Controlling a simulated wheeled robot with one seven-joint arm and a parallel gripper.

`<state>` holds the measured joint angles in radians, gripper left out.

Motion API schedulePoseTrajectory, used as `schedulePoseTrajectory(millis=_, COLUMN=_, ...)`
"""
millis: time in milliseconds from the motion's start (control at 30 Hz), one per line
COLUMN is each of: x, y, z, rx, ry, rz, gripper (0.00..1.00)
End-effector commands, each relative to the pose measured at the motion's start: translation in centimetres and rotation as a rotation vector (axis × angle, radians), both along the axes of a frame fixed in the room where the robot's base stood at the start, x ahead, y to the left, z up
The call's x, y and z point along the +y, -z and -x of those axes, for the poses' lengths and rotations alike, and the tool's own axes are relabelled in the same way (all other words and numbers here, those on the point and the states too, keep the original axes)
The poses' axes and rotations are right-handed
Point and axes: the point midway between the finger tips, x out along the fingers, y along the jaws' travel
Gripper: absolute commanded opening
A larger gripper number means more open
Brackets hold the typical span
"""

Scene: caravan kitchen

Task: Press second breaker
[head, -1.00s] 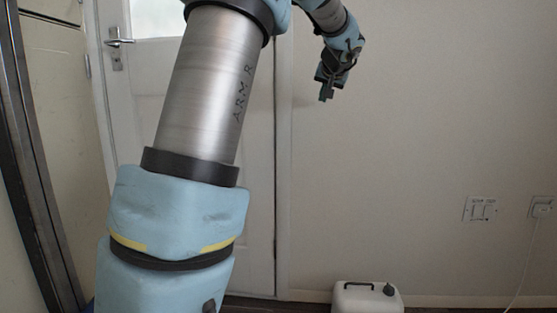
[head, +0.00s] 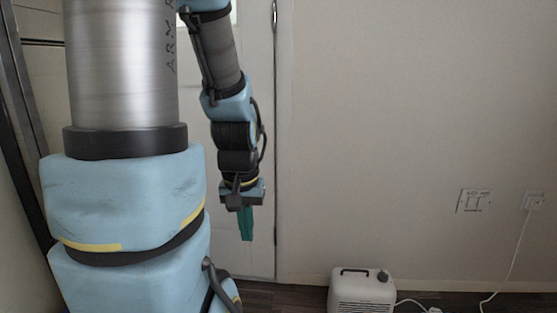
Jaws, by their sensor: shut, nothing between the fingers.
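A white wall plate with small rocker switches (head: 474,201) is on the wall at the right. It is too small to tell which of them is the second breaker, or how each one is set. My gripper (head: 247,238) hangs down in front of the white door, with its green fingers shut and empty. It is well to the left of the switch plate and apart from it.
A white socket (head: 534,201) with a cord hanging from it is to the right of the switches. A white box-like container with a dark handle (head: 362,291) stands on the floor below. The wall between my gripper and the switches is clear.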

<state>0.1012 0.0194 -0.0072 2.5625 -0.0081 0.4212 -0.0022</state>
Motion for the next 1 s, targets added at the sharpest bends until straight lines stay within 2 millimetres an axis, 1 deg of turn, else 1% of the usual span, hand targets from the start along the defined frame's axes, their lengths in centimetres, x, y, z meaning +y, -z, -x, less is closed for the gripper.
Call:
schedulePoseTrajectory(millis=33, x=0.0, y=-2.1, z=0.0, rx=0.0, ry=0.0, rz=0.0, gripper=0.0)
schedulePoseTrajectory(millis=167, x=0.0, y=-5.1, z=0.0, rx=0.0, ry=0.0, rz=-0.001, gripper=0.0)
schedulePoseTrajectory(millis=267, x=0.0, y=-8.0, z=-0.1, rx=0.0, ry=0.0, rz=-0.001, gripper=0.0)
schedulePoseTrajectory(millis=300, x=0.0, y=-9.4, z=-0.1, rx=0.0, ry=0.0, rz=-0.001, gripper=0.0)
schedulePoseTrajectory(millis=367, x=0.0, y=-11.4, z=-0.1, rx=0.0, ry=0.001, rz=-0.001, gripper=0.0)
schedulePoseTrajectory(millis=400, x=0.0, y=-12.7, z=-0.1, rx=0.0, ry=0.0, rz=-0.001, gripper=0.0)
schedulePoseTrajectory(millis=467, x=0.0, y=-14.6, z=-0.1, rx=-0.001, ry=0.001, rz=-0.001, gripper=0.0)
schedulePoseTrajectory(millis=500, x=0.0, y=-15.9, z=-0.1, rx=0.0, ry=0.001, rz=-0.001, gripper=0.0)
schedulePoseTrajectory(millis=567, x=0.0, y=-17.8, z=-0.1, rx=0.0, ry=0.001, rz=-0.001, gripper=0.0)
schedulePoseTrajectory(millis=900, x=0.0, y=-28.5, z=-0.1, rx=-0.001, ry=0.001, rz=-0.001, gripper=0.0)
schedulePoseTrajectory(millis=1000, x=0.0, y=-31.4, z=-0.1, rx=0.0, ry=0.001, rz=-0.001, gripper=0.0)
